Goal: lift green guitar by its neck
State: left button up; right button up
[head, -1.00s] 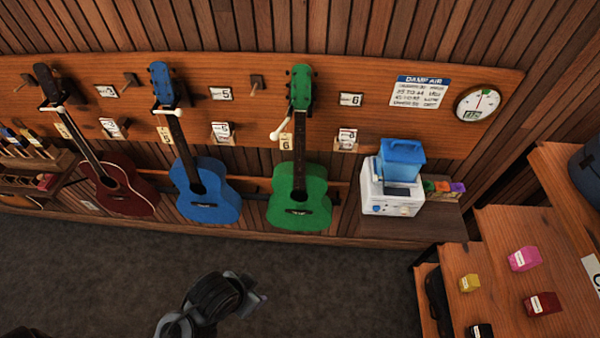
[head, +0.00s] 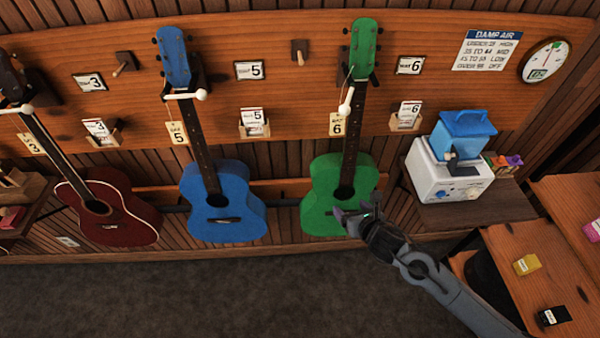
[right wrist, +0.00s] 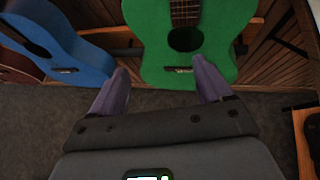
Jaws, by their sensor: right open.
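The green guitar (head: 325,188) hangs upright on the wall board, its neck running up to a wall hanger with a white-tipped bar in front. A tan tag (head: 337,124) hangs beside its neck. My right gripper (head: 352,215) is in front of the lower right of the green body in the head view. In the right wrist view the open gripper (right wrist: 160,88) points at the bottom of the green guitar (right wrist: 155,45), with nothing between its fingers. I cannot tell whether it touches the body. My left gripper is not in view.
A blue guitar (head: 240,205) and a dark red guitar (head: 130,220) hang to the left. A white machine with a blue tank (head: 468,130) stands on a shelf to the right. Stepped wooden shelves (head: 500,250) hold small boxes at the right. The grey floor is clear.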

jog(key=w+d+r+b, duration=0.1)
jog(key=w+r, duration=0.1)
jog(key=w, duration=0.2)
jog(key=t+b, duration=0.2)
send_near(350, 159)
jog(key=f, duration=0.1)
jog(key=shift+n+h, duration=0.3)
jog(key=x, duration=0.4)
jog(key=shift+w+a+r, duration=0.15)
jog(key=shift+a+r, duration=0.15)
jog(key=shift+r, duration=0.05)
jog(key=shift+x, duration=0.9)
jog(key=x, duration=0.3)
jog(key=shift+w, duration=0.3)
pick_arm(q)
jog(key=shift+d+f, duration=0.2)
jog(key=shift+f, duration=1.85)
pick_arm(e)
jog(key=shift+w+f, duration=0.25)
jog(key=shift+w, duration=0.35)
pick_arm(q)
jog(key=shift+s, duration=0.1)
pick_arm(e)
jog(key=shift+c, duration=0.2)
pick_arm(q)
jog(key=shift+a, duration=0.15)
pick_arm(e)
grip_shut()
